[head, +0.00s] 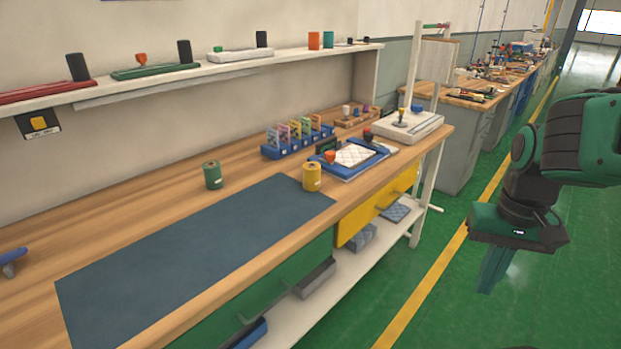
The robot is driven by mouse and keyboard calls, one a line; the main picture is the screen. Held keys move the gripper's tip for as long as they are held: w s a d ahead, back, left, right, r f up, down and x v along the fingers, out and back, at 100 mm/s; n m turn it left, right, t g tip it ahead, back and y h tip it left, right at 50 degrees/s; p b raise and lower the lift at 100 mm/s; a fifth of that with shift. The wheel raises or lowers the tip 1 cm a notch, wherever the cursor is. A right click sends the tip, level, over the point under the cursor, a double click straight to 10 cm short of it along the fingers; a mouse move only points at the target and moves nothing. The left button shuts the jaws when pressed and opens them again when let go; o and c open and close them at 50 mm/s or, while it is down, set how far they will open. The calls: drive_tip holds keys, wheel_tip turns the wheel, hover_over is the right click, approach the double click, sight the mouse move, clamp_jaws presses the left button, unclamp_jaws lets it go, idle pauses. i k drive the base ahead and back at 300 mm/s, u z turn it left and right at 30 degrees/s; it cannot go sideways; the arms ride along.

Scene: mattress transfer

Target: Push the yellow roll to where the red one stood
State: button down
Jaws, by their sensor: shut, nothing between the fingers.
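The yellow roll (312,178) stands upright on the wooden workbench (150,205), at the right end of a dark blue mat (200,260), near the bench's front edge. A green roll (212,175) stands upright farther back, behind the mat's rear edge. I see no red roll standing on the bench top; an orange-red cylinder (314,40) stands on the shelf above. My gripper (486,288) hangs over the green floor at the right, well apart from the bench and the yellow roll. Its fingers point down and are shut, with nothing between them.
A blue tray (375,165) with a white quilted pad lies right of the yellow roll. Behind it is a blue rack (270,152) of colored items. A blue-handled tool (10,258) lies at the left. The mat is bare. A white post stand (425,124) is at the right end.

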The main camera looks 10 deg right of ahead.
sight(312, 171)
drive_tip(key=i, duration=0.9)
